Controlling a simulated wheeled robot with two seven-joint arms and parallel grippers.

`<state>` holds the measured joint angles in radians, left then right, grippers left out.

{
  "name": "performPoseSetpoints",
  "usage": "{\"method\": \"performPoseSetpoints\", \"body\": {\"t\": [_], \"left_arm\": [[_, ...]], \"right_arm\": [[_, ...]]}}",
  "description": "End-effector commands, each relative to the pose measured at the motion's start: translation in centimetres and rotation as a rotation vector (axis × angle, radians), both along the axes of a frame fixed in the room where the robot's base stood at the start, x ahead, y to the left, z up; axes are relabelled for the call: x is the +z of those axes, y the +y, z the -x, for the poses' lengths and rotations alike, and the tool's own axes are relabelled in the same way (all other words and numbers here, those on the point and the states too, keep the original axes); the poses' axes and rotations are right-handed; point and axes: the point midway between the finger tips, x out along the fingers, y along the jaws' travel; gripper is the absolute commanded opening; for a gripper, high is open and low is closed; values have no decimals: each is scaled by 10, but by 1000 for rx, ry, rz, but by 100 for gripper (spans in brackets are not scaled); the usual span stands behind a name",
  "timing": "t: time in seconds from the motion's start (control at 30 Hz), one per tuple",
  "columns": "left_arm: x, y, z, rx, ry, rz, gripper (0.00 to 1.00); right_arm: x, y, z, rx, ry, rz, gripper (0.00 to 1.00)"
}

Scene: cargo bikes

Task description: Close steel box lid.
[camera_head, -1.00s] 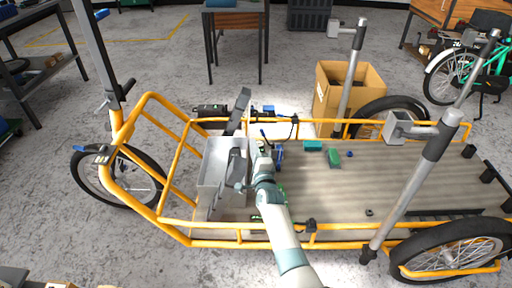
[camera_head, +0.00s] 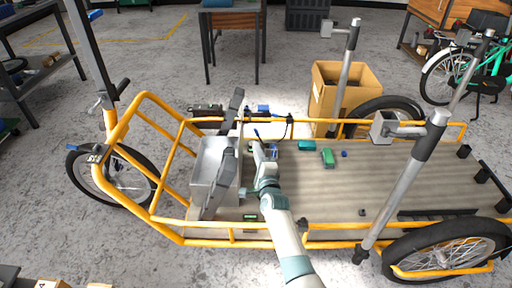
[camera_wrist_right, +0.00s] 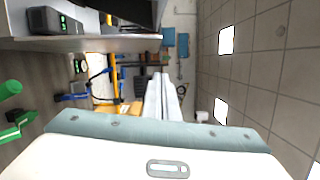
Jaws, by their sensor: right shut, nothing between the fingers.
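The steel box (camera_head: 204,160) is a grey metal box at the front end of the cargo bike's bed in the head view. A darker grey panel (camera_head: 225,168), which looks like its lid, stands steeply along the box's right side, seen nearly edge-on. My right gripper (camera_head: 254,143) is shut and empty, just right of this panel; I cannot tell whether they touch. Its pale fingers (camera_wrist_right: 163,82) also show in the right wrist view, with a grey surface (camera_wrist_right: 85,44) at upper left. My left gripper is not in view.
The yellow bike frame (camera_head: 165,225) and a grey post (camera_head: 410,185) surround the bed (camera_head: 400,180). Green blocks (camera_head: 328,157) and small tools lie on the bed. A cardboard box (camera_head: 322,100) stands behind it.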

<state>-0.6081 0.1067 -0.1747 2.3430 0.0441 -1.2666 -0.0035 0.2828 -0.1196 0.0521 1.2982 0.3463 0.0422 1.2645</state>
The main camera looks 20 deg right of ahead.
Motion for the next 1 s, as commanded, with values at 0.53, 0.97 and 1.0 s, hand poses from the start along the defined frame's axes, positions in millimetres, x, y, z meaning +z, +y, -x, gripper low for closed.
{"method": "performPoseSetpoints", "body": {"t": [0.53, 0.97, 1.0], "left_arm": [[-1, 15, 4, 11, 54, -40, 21], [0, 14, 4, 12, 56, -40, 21], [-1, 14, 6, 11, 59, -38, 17]], "right_arm": [[-1, 3, 72, 0, 1, -1, 0], [-1, 3, 80, 0, 1, 0, 0], [-1, 3, 80, 0, 1, 0, 0]]}}
